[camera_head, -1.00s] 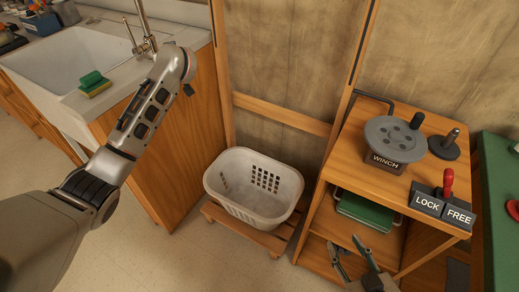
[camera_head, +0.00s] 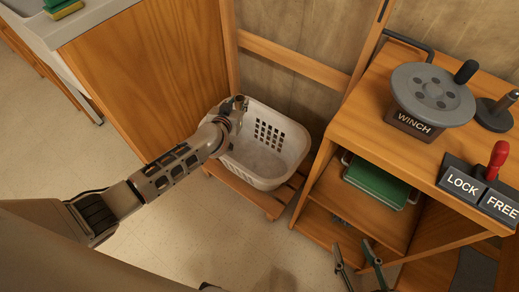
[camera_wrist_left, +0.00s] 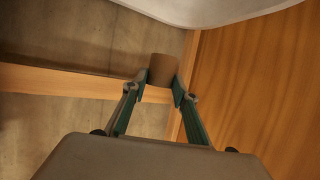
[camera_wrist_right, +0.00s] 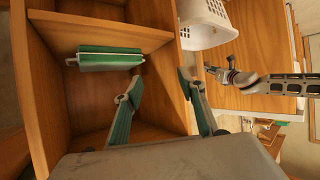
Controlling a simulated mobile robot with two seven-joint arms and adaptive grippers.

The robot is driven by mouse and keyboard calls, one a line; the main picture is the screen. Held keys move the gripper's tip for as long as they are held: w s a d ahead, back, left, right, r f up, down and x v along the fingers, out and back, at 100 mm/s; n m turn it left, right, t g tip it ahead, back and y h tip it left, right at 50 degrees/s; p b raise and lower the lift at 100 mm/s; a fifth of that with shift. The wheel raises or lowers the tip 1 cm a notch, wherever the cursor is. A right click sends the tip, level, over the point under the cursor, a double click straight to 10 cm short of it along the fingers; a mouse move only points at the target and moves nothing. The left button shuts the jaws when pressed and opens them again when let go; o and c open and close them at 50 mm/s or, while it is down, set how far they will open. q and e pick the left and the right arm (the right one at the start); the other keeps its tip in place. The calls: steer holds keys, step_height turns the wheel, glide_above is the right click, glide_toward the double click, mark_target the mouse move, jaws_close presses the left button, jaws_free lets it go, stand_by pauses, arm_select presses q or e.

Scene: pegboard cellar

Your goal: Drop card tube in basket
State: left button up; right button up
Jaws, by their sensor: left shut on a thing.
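The card tube (camera_wrist_left: 162,70) is a short brown cylinder in the left wrist view. My left gripper (camera_wrist_left: 157,92) is shut on it, one finger on each side. In the head view the end of my left arm (camera_head: 235,106) is over the left rear part of the basket; the tube cannot be made out there. The white basket (camera_head: 293,142) has slotted sides and an open top, and its visible inside looks empty. It also shows in the right wrist view (camera_wrist_right: 207,28). My right gripper (camera_head: 357,256) is open and empty in front of the shelves, also in its wrist view (camera_wrist_right: 160,80).
The basket stands on a low wooden stand (camera_head: 250,193). To its right is a wooden shelf unit with a green case (camera_head: 380,184), a winch (camera_head: 432,95) and a lock lever (camera_head: 496,160) with a red handle. A wooden cabinet (camera_head: 130,75) stands to its left.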

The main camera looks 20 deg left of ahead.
arm_select(q)
steer(key=s+d+f+b, duration=0.1)
steer(key=f+b, duration=0.2)
steer(key=f, duration=0.3)
steer(key=s+d+f+b, duration=0.2)
steer(key=f+b, duration=0.1)
steer(key=f, duration=0.3)
steer(key=shift+d+f+m+h+b, duration=0.3)
steer(key=shift+f+m+h+b, duration=0.05)
steer(key=shift+m+h, duration=0.05)
arm_select(e)
steer(key=a+m, duration=0.1)
steer(key=a+m+y, duration=0.1)
steer(key=a, duration=0.1)
steer(key=a+m, duration=0.1)
steer(key=shift+s+a+f+m+t, duration=0.25)
steer(key=shift+s+a+m+t, duration=0.05)
steer(key=shift+s, duration=0.1)
arm_select(q)
steer(key=shift+w, duration=0.1)
steer(key=o, duration=0.8)
steer(key=shift+s, duration=0.2)
steer(key=v, duration=1.1)
steer(key=shift+s+r, duration=0.15)
steer(key=shift+s, duration=0.2)
